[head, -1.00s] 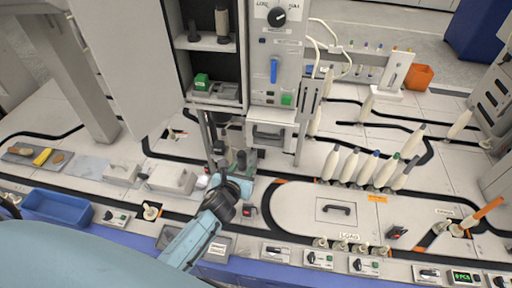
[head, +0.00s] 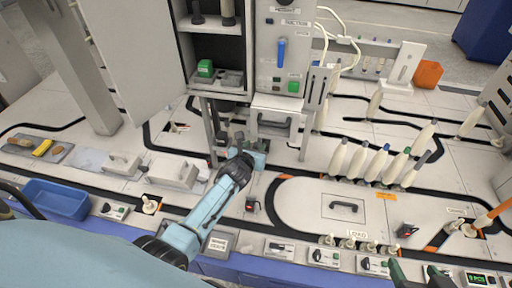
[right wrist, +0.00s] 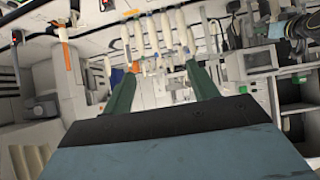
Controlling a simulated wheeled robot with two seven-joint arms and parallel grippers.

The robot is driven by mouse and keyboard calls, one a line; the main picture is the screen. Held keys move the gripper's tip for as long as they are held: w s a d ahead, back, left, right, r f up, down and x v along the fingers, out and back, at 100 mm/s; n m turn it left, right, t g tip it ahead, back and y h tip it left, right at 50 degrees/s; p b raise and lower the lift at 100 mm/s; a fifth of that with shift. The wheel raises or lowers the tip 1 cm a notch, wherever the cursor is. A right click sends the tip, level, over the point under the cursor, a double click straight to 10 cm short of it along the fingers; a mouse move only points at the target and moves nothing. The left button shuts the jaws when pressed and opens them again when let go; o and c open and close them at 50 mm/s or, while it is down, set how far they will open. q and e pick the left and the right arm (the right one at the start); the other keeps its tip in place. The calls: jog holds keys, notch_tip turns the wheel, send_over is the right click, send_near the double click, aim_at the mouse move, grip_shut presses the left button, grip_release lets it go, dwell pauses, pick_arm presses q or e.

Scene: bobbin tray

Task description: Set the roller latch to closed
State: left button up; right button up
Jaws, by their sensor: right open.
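I cannot tell for certain which part is the roller latch. A blue lever (head: 280,52) stands upright on the grey control panel, and a small dark device with a red mark (head: 405,230) sits on the right of the deck. Another dark device with red (head: 251,205) sits left of the oval plate. My left gripper (head: 240,145) is in front of the cabinet's lower part, near the drawer handle (head: 272,124); its fingers are too small and dark to read. My right gripper (head: 418,273) is at the lower right edge, its green fingers apart and empty in the right wrist view (right wrist: 152,75).
A white cabinet door (head: 125,70) hangs open on the left. Several cream bobbins (head: 360,162) stand behind the oval plate (head: 300,205). A blue bin (head: 58,199) is at left, an orange box (head: 428,74) at back right. Switch boxes (head: 325,257) line the front edge.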

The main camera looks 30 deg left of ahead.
pick_arm(q)
jog(key=shift+b+x, duration=0.45)
jog(key=shift+x, duration=0.5)
jog(key=shift+w+f, duration=0.1)
jog(key=shift+w, duration=0.05)
pick_arm(e)
jog(key=w+a+r+t+y, duration=0.1)
jog(key=w+a+r+t, duration=0.1)
jog(key=r, duration=0.3)
jog(key=shift+w+t, duration=0.5)
jog(key=shift+t, duration=0.3)
pick_arm(q)
grip_shut()
pick_arm(e)
jog(key=shift+f, duration=0.1)
